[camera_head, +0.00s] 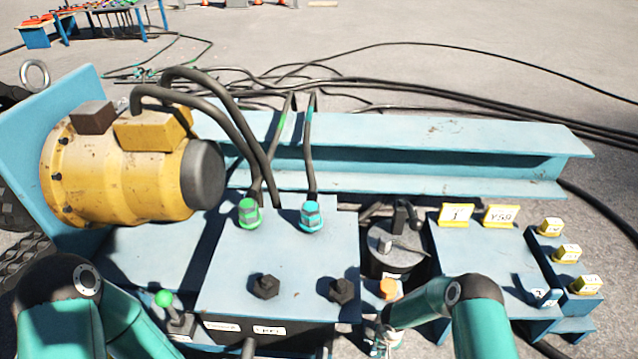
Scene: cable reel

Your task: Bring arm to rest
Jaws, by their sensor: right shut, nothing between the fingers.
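My right arm (478,310) comes in at the lower right, its teal forearm bent left and down. My right gripper (380,343) is small at the bottom edge, just below an orange knob (388,288); it is shut, with nothing seen in it. I cannot tell whether it touches the knob's mount. My left arm (65,310) shows at the lower left, its forearm running down to the bottom edge. My left gripper is outside the picture.
A blue box (285,245) carries a green plug (249,213), a cyan plug (311,216) and black sockets. A yellow motor (120,165) stands left. A green-knobbed lever (163,298) is near my left forearm. A blue beam (440,140) crosses behind. Yellow-tagged blocks (567,253) stand right.

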